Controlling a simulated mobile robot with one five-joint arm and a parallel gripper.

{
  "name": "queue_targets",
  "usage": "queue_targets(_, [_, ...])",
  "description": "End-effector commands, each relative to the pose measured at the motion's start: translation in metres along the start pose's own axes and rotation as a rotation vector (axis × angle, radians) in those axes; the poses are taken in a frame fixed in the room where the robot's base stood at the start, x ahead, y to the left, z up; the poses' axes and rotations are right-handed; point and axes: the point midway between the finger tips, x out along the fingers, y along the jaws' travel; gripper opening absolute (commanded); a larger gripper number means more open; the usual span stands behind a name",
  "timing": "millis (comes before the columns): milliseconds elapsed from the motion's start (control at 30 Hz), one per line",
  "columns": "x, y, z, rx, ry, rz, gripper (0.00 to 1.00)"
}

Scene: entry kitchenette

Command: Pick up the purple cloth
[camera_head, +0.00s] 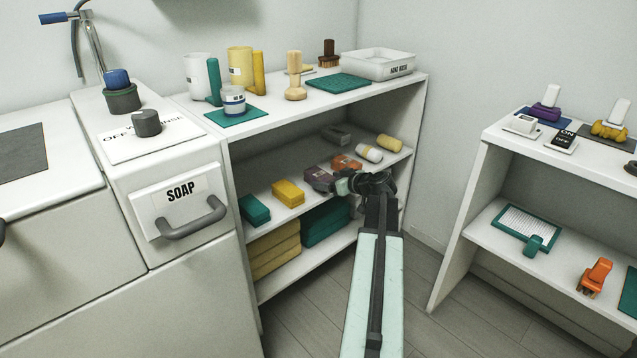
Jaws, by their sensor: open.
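The purple cloth (318,178) is a small dark purple folded block on the middle shelf of the white shelf unit. It lies between a yellow folded cloth (288,193) on its left and an orange one (345,161) behind it to the right. My gripper (341,185) is at the front of that shelf, just right of the purple cloth. It is open, and I see nothing held in it. It covers part of the cloth's right side, and I cannot tell whether they touch.
A teal folded cloth (254,210) sits at the shelf's left end; rolled cloths (390,143) lie farther right. The unit's top board (270,113) is above my gripper. Larger yellow (275,252) and teal (325,221) stacks fill the bottom shelf. Open floor (430,290) lies right of my arm.

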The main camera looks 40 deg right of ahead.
Motion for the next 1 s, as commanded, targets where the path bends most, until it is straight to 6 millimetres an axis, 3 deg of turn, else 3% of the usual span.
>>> queue_targets(167, [0.012, 0.0, -0.001, 0.0, 0.0, 0.0, 0.78])
queue_targets(400, [0.051, 0.0, -0.003, -0.001, 0.0, 0.002, 0.78])
queue_targets(600, [0.051, -0.001, -0.004, 0.0, 0.0, 0.003, 0.78])
queue_targets(667, [0.051, -0.001, -0.004, 0.0, 0.0, 0.003, 0.64])
queue_targets(867, [0.05, 0.0, -0.004, 0.0, 0.0, 0.004, 0.1])
queue_targets(1000, [0.05, 0.0, -0.004, 0.0, 0.0, 0.004, 0.1])
